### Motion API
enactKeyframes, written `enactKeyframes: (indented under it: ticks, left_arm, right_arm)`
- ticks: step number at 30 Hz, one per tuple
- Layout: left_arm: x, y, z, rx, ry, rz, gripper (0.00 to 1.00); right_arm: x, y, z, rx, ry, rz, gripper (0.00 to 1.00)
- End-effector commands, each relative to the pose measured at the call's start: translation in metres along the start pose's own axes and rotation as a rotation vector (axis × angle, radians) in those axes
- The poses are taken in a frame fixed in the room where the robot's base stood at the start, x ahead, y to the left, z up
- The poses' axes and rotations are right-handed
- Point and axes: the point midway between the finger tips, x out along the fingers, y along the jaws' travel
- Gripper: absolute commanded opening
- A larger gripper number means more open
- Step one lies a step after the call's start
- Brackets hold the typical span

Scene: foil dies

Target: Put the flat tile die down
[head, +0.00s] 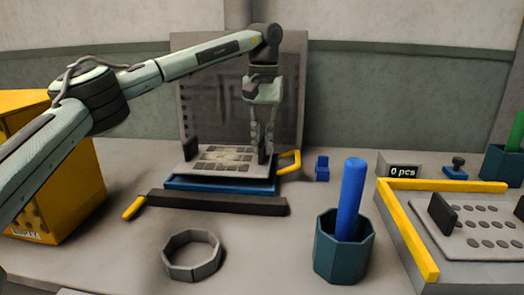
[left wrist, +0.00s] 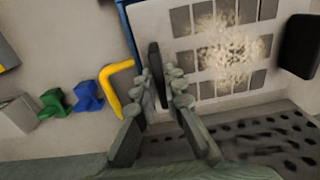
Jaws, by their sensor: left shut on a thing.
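The flat tile die (head: 222,158) is a pale plate with rows of grey squares and a dark upright grip at each end. A pale speckled patch covers its middle, also seen in the left wrist view (left wrist: 232,48). My left gripper (head: 263,146) points down and is shut on the right-hand dark grip, which stands between its fingers in the left wrist view (left wrist: 157,75). The die is over a blue tray (head: 222,185) with a yellow handle (head: 291,162). I cannot tell whether it touches the tray. My right gripper is not in view.
A dark bar with a yellow end (head: 220,203) lies in front of the tray. A grey ring (head: 192,255) and a teal cup (head: 340,258) holding a blue rod (head: 350,190) stand nearer. A yellow-edged station (head: 408,232) with a round-hole plate is right. A perforated panel (head: 292,75) stands behind.

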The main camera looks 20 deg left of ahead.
Motion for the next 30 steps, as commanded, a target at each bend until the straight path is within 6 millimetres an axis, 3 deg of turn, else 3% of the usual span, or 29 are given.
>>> enactKeyframes:
  ticks: [4,11,12,16,25,30]
  left_arm:
    - [0.019,0.000,0.000,0.000,0.001,0.000,0.00]
    - [0.023,0.000,0.000,-0.001,0.002,0.001,0.00]
    - [0.025,0.000,0.000,-0.001,-0.001,0.001,0.13]
    - [0.025,0.000,0.000,-0.001,-0.001,0.001,0.30]
    - [0.024,0.000,0.000,-0.001,0.000,0.001,0.30]
    - [0.008,0.001,0.000,-0.002,0.001,0.002,0.30]
  right_arm:
    - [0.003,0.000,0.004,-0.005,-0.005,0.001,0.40]
    - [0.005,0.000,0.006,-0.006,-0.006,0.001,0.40]
    - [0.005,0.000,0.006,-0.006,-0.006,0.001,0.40]
    - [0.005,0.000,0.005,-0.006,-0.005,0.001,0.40]
    - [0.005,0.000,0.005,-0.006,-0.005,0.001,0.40]
    - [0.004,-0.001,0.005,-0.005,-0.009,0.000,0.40]
